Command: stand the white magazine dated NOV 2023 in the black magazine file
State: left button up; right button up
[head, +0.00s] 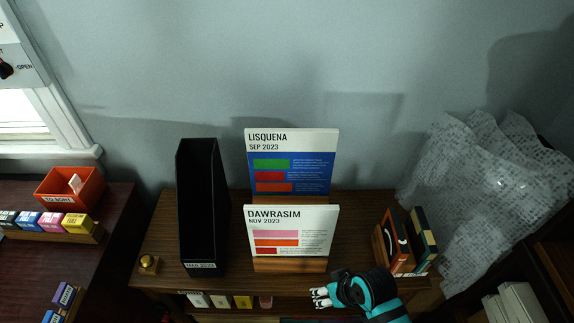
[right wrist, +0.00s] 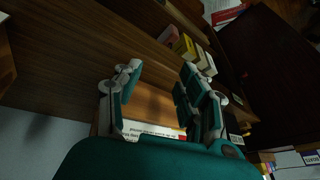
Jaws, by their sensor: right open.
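The white magazine (head: 291,219) marked DAWRASIM, NOV 2023 leans upright on a small wooden stand (head: 290,265) on the dark wooden cabinet. The black magazine file (head: 201,210) stands to its left, tall and open at the top; no magazine shows in it. My right gripper (head: 320,297) is at the cabinet's front edge, to the lower right of the magazine and apart from it. In the right wrist view its fingers (right wrist: 162,80) are spread with nothing between the tips. A white printed strip (right wrist: 150,132), probably part of the magazine, shows beyond the palm. My left gripper is out of view.
A blue and white magazine (head: 291,160) marked SEP 2023 stands behind. Orange and dark books (head: 405,242) stand at right. A brass knob (head: 148,263) is at left. Small boxes (head: 220,301) fill the shelf below. The cabinet top between file and magazine is clear.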

jog(key=w+a+r+n+g+y+p, duration=0.1)
jog(key=w+a+r+n, duration=0.15)
jog(key=a+r, duration=0.4)
jog(key=w+a+r+n+y, duration=0.2)
jog(key=a+r+n, duration=0.1)
jog(key=r, duration=0.6)
notch_tip(320, 180, up, 18)
jog(key=n+g+h, duration=0.2)
jog(key=n+h, duration=0.4)
jog(key=n, duration=0.2)
send_over(286, 217)
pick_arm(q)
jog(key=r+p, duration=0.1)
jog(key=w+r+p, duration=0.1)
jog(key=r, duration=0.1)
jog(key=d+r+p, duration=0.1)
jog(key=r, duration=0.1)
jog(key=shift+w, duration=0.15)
pick_arm(e)
jog(key=f, duration=1.6)
jog(key=shift+w+f, duration=0.15)
jog(key=shift+w, duration=0.15)
grip_shut()
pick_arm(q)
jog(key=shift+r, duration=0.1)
